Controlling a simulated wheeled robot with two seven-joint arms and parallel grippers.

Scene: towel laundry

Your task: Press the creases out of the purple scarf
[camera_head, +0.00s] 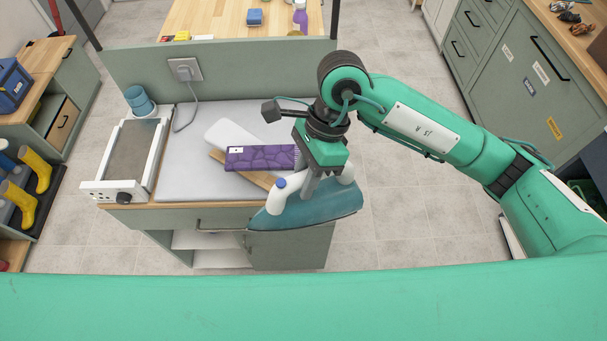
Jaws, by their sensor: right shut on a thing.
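The purple scarf (262,158) lies folded into a flat rectangle on the ironing surface, with its right end partly behind my right gripper. My right gripper (318,182) is shut on the white handle of the iron (305,210). The iron has a teal body and a blue knob, and it hangs in front of and to the right of the scarf, apart from it, over the front right edge of the worktop. My left gripper is not in view.
The light grey padded worktop (185,170) carries a white sleeve board (232,134) with a wooden base under the scarf. A white-framed tray (130,160) with a black knob stands at left, beside a blue cup (138,98). A cord runs from the socket (185,70).

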